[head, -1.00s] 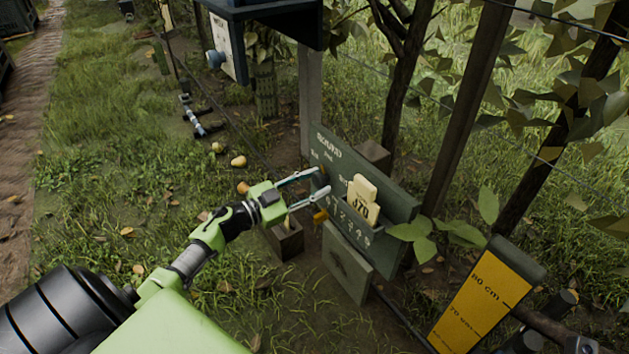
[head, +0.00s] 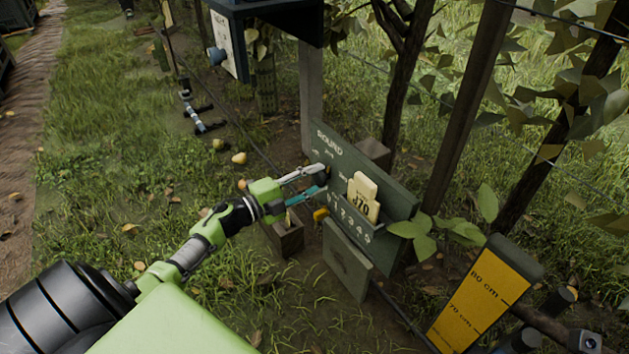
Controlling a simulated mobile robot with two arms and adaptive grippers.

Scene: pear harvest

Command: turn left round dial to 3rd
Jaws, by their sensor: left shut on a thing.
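The dark green board (head: 401,206) has the word "ROUND" at its top left and a row of numbers lower down. The round dial (head: 328,171) is a small dark knob at the board's left side, mostly hidden by the fingertips. My left gripper (head: 325,179) reaches it from the left, with its fingers closed on the dial. The dial's pointer and setting cannot be made out. My right gripper is not in view.
Cream cards (head: 361,194) marked J70 stand in the board's holder. An orange piece (head: 320,213) sits just below my gripper. A yellow height gauge (head: 474,300) stands at the lower right. A dark blue box (head: 262,8) hangs above, and leafy branches crowd the right.

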